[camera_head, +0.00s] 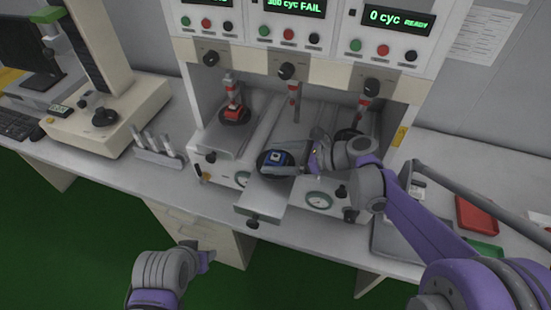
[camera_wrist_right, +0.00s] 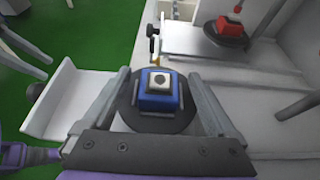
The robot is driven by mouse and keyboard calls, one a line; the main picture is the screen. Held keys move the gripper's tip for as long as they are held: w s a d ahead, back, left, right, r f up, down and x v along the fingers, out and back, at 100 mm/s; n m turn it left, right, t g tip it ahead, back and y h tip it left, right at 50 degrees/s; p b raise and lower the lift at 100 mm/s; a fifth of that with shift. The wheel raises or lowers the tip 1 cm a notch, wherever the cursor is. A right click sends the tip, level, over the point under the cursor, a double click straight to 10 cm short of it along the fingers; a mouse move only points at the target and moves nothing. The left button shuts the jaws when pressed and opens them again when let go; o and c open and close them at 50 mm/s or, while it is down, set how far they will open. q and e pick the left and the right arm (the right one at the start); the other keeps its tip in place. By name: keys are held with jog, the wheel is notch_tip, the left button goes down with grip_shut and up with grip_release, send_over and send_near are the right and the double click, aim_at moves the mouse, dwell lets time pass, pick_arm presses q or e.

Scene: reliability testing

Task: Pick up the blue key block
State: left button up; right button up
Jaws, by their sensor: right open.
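The blue key block (camera_head: 276,157) has a light top and sits on a round dark base on the pulled-out middle tray (camera_head: 262,196). It also shows in the right wrist view (camera_wrist_right: 159,92), upright on the dark disc (camera_wrist_right: 125,108). My right gripper (camera_head: 293,160) is at the block. In the wrist view its two fingers (camera_wrist_right: 158,78) are apart, one on each side of the block, with gaps between. My left gripper (camera_head: 203,256) is low at the front, away from the block; its finger opening is not clear.
A red key block (camera_head: 233,113) sits on the left station under a plunger. Plungers hang above the stations. A red tray (camera_head: 476,216) and a green tray (camera_head: 485,250) lie at the right. A rack of grey cylinders (camera_head: 157,150) stands left of the stations.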

jog(key=shift+w+a+f, duration=0.1)
jog(key=shift+a, duration=0.1)
grip_shut()
dwell(0.4)
